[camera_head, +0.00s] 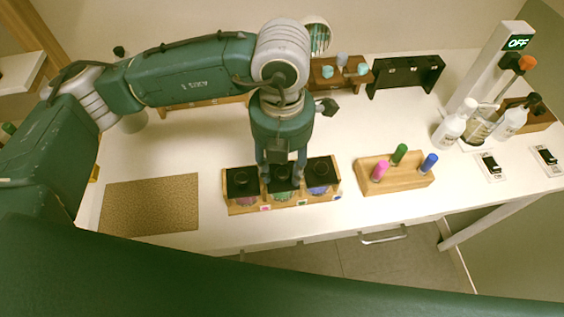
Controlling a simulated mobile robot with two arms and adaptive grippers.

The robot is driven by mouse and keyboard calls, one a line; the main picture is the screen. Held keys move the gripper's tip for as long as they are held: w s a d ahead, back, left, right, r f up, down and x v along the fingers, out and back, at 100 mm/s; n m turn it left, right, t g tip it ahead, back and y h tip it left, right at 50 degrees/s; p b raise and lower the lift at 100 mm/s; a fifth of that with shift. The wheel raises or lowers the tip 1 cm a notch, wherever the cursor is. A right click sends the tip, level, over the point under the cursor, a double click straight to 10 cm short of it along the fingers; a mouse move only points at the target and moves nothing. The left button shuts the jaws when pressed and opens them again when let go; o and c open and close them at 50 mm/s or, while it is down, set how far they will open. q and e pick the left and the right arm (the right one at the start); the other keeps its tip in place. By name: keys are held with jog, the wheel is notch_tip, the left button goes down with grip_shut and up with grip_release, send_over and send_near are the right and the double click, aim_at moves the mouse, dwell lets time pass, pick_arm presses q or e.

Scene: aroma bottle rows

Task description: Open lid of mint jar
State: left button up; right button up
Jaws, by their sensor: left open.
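A wooden rack (243,209) near the table's front middle holds three jars with square black lids. The left jar (243,184) has pinkish contents and the right jar (320,173) bluish contents. The middle jar (283,191) has green contents, likely mint. Its lid is on, partly hidden by my left gripper (282,178). The left gripper points down over this lid with its fingers apart, one on each side of the lid's top. I cannot tell whether they touch it. My right gripper is out of view.
A wooden block (413,182) with pink, green and blue sticks stands right of the rack. A brown mat (150,205) lies left. White bottles (450,128) and a post with an OFF sign (517,43) stand right. Racks (405,75) line the back.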

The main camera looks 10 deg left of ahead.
pick_arm(q)
jog(key=shift+f, duration=0.1)
grip_shut()
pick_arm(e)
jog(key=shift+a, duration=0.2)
pick_arm(q)
jog(key=shift+w, duration=0.1)
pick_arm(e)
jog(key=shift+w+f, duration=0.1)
